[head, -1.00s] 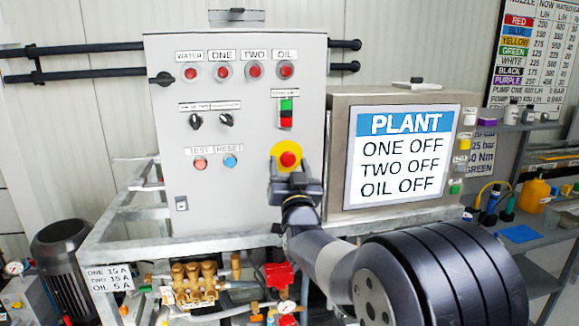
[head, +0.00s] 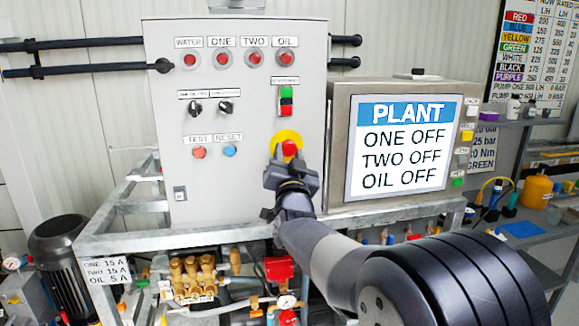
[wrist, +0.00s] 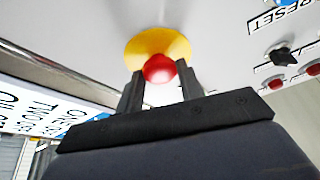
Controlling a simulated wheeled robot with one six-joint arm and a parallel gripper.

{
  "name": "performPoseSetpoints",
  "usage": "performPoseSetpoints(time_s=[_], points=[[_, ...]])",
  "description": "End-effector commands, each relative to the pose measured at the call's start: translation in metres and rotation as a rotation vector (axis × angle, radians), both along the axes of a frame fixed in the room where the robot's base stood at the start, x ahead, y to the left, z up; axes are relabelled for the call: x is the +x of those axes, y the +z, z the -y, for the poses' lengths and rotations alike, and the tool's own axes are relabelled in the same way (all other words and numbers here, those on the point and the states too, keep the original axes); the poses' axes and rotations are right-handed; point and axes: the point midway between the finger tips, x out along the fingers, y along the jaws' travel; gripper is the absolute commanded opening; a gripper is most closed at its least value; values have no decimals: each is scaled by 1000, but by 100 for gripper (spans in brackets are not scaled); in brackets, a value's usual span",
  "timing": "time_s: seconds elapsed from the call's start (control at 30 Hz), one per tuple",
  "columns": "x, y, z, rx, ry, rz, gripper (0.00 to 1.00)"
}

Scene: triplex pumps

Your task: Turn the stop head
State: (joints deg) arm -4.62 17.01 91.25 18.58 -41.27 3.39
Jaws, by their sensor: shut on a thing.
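The stop head (head: 289,147) is a red mushroom knob on a yellow disc (head: 288,136), low on the right of the grey cabinet's front. My gripper (head: 292,165) is at it from below and in front, hiding its lower part in the head view. In the wrist view the red stop head (wrist: 159,69) sits between the two dark fingers of my gripper (wrist: 161,76), with the yellow disc (wrist: 155,44) behind it. The gripper is shut on the stop head.
The grey cabinet (head: 235,180) carries red lamps, two black selector knobs and test and reset buttons. A screen (head: 405,145) reading PLANT, ONE OFF, TWO OFF, OIL OFF stands close right of my gripper. A metal frame (head: 150,236) and brass pump parts (head: 192,278) lie below.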

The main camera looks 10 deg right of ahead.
Motion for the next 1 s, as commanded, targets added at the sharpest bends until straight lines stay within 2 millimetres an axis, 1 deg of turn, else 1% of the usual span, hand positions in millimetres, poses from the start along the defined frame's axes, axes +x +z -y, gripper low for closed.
performPoseSetpoints(time_s=[0.03,0.3,0.43,0.7,0.73,1.0], points=[[0,-3,-1,44,2,4,13],[0,1,-3,235,2,1,13],[0,2,-3,266,2,1,13],[0,2,-3,268,2,1,13],[0,2,-3,268,2,1,36],[0,2,-3,267,1,1,58]])
